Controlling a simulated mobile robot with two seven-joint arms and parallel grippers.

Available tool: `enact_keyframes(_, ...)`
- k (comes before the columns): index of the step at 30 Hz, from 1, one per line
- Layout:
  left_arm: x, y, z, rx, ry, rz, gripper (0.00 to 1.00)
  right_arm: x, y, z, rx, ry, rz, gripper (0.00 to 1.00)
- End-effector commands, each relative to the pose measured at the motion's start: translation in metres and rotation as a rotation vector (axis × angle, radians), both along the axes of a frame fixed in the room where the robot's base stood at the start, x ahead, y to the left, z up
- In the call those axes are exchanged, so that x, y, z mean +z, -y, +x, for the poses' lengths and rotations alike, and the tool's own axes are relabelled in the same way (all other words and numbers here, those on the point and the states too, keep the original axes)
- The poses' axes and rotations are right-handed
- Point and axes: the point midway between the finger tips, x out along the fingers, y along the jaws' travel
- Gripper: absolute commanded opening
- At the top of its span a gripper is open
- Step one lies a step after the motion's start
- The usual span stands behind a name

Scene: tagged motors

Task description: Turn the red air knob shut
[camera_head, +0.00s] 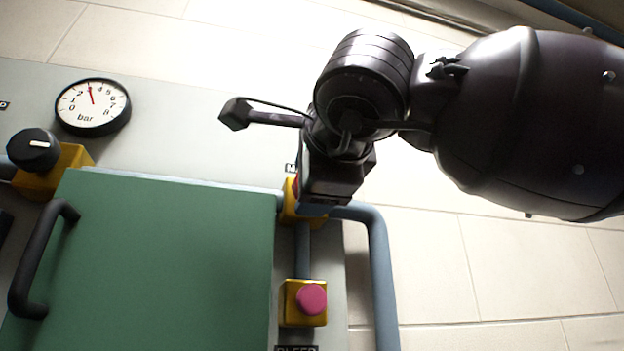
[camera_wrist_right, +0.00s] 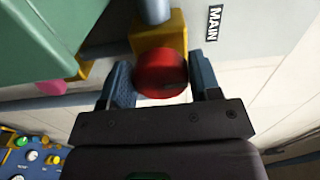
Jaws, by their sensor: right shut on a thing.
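The red air knob (camera_wrist_right: 161,73) sits on a yellow valve body (camera_wrist_right: 160,38) beside a label reading MAIN (camera_wrist_right: 215,23). My right gripper (camera_wrist_right: 161,80) has one finger on each side of the knob and is shut on it. In the head view my right gripper (camera_head: 325,190) covers most of the knob, and only a thin red sliver of it (camera_head: 296,187) shows before the yellow body (camera_head: 289,212). No mark of the knob's turn position can be seen. My left gripper is not in view.
A green cover (camera_head: 170,260) with a black handle (camera_head: 38,262) stands left of the valve. A pink button (camera_head: 311,299) sits below it. A bar gauge (camera_head: 92,107), its needle near 3, and a black knob (camera_head: 34,150) are at upper left. A blue-grey pipe (camera_head: 381,270) runs down right.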

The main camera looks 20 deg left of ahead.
Motion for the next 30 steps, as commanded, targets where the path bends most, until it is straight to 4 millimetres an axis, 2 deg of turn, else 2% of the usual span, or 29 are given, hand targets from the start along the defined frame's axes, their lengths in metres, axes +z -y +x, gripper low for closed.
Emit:
enact_keyframes(4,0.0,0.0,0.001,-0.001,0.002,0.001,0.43,0.0,0.0,0.0,0.001,0.001,-0.002,0.34)
enact_keyframes(5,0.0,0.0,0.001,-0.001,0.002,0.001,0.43,0.0,0.0,0.0,0.001,0.001,-0.002,0.6)
enact_keyframes(9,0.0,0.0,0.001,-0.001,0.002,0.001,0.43,0.0,0.0,0.0,0.0,0.0,-0.001,0.81)
enact_keyframes(20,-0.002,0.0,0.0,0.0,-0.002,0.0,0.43,0.0,0.003,-0.004,-0.001,-0.001,0.001,0.81)
enact_keyframes(23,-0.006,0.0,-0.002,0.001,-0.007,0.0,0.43,-0.001,0.009,-0.012,0.0,0.0,0.001,0.81)
enact_keyframes(30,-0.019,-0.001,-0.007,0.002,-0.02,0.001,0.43,-0.002,0.033,-0.047,0.001,0.002,0.001,0.81)
